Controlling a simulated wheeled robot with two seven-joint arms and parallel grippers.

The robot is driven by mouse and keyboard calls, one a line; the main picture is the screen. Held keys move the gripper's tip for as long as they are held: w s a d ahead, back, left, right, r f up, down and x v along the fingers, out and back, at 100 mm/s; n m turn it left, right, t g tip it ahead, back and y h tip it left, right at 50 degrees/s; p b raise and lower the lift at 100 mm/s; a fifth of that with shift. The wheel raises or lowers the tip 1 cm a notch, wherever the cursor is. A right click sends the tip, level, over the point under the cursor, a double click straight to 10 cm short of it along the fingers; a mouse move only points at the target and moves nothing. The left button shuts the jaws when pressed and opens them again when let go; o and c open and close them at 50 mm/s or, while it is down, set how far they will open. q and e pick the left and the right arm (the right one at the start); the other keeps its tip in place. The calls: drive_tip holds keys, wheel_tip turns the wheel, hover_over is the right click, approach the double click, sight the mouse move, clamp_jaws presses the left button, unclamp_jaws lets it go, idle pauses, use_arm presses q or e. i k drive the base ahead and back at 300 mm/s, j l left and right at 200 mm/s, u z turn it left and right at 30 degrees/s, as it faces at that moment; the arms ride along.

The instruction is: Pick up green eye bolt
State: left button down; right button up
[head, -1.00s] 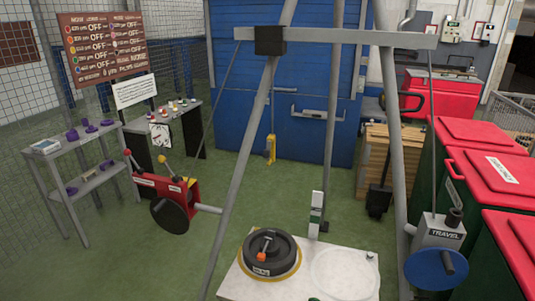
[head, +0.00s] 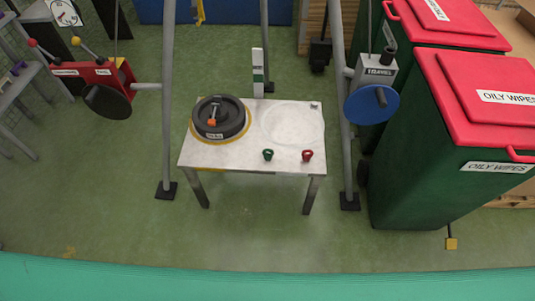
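The green eye bolt (head: 268,155) stands on the front part of a white-topped table (head: 230,157), near the middle of its front edge. A red eye bolt (head: 307,155) stands to its right, apart from it. A black round weight (head: 221,118) with an orange piece on top sits at the table's back left, on a yellow ring. Neither of my grippers is in the head view.
Grey frame legs (head: 168,120) stand left and right of the table. A red box with a black wheel (head: 107,101) hangs at left, and a TRAVEL box with a blue wheel (head: 371,103) at right. Green bins with red lids (head: 430,150) fill the right. The floor in front is clear.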

sight(268, 156)
drive_tip(key=i+l+u, duration=0.1)
drive_tip(key=l, duration=0.25)
drive_tip(key=i+l+u, duration=0.25)
drive_tip(key=i+l, duration=0.15)
drive_tip(key=l, duration=0.3)
drive_tip(key=i+l+u, duration=0.1)
drive_tip(key=l, duration=0.25)
drive_tip(key=i+l+u, duration=0.15)
drive_tip(key=l, duration=0.25)
